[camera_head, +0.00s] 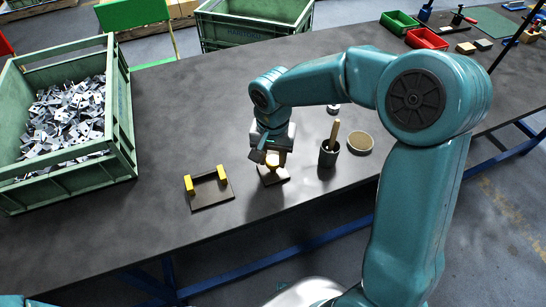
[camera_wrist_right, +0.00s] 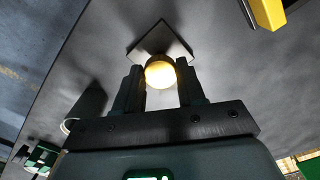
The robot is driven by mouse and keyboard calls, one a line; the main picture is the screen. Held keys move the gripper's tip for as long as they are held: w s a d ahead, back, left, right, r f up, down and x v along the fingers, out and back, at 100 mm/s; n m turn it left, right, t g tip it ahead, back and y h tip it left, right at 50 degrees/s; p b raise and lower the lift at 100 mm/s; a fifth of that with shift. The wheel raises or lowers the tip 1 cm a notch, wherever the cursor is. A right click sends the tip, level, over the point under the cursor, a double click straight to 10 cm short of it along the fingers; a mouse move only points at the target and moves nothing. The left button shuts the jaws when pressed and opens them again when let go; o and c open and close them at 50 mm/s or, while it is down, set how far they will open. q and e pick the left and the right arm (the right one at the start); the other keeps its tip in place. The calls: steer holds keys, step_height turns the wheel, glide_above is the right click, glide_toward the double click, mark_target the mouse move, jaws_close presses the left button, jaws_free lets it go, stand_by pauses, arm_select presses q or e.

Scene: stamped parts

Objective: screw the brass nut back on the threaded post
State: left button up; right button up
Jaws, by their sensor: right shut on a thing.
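The brass nut (camera_wrist_right: 160,73) shows in the right wrist view as a bright yellow round piece between the two fingers of my right gripper (camera_wrist_right: 160,88). It sits over a pale square base plate (camera_wrist_right: 172,38). In the head view the brass nut (camera_head: 272,158) is just under my right gripper (camera_head: 270,153), above the plate (camera_head: 273,176) on the table. My right gripper is shut on the nut. The threaded post is hidden behind the nut and fingers, so I cannot tell how far the nut is on it. My left gripper is not in view.
A dark plate with two yellow blocks (camera_head: 211,190) lies left of the post. A dark cup (camera_head: 328,155) with a wooden handle and a round tan dish (camera_head: 360,142) stand to the right. A green crate of stamped metal parts (camera_head: 121,136) fills the table's left end.

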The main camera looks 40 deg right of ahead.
steer(key=shift+m+b, duration=0.3)
steer(key=shift+m, duration=0.7)
